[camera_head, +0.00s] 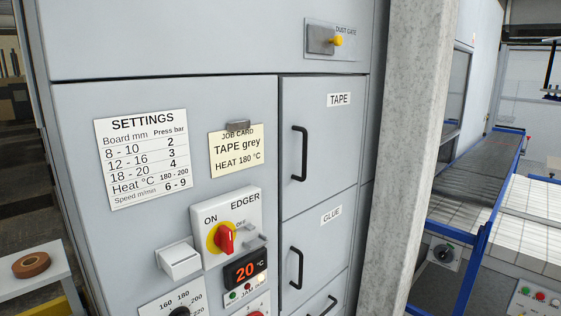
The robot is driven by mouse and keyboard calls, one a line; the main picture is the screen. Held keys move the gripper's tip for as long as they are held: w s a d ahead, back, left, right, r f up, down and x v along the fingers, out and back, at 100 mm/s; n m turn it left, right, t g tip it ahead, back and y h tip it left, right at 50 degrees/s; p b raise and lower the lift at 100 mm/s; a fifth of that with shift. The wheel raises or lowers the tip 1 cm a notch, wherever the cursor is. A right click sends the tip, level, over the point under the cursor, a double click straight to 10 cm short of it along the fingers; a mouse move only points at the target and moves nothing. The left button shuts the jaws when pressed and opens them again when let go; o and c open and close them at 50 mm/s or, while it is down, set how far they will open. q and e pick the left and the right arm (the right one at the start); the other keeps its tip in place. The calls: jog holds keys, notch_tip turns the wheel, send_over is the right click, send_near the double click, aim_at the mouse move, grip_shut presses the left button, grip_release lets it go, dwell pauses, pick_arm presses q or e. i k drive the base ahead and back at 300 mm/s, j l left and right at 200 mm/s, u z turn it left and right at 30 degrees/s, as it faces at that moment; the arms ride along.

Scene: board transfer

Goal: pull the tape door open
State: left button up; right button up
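The tape door (332,140) is a light grey panel in the upper right of the machine's front, with a white label reading TAPE. It looks shut, flush with the panels around it. Its black bar handle (300,153) stands upright near the door's left edge. Nothing touches the handle. Neither of my grippers shows in the head view.
Below is the glue door (328,235) with its own black handle (296,268). Left of the doors are an edger switch (224,238), a job card and a settings sheet. A concrete pillar (420,120) stands close on the right. A brown roll (31,264) lies on a table at the lower left.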

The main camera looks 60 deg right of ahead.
aim_at(320, 118)
jog(key=z, duration=2.05)
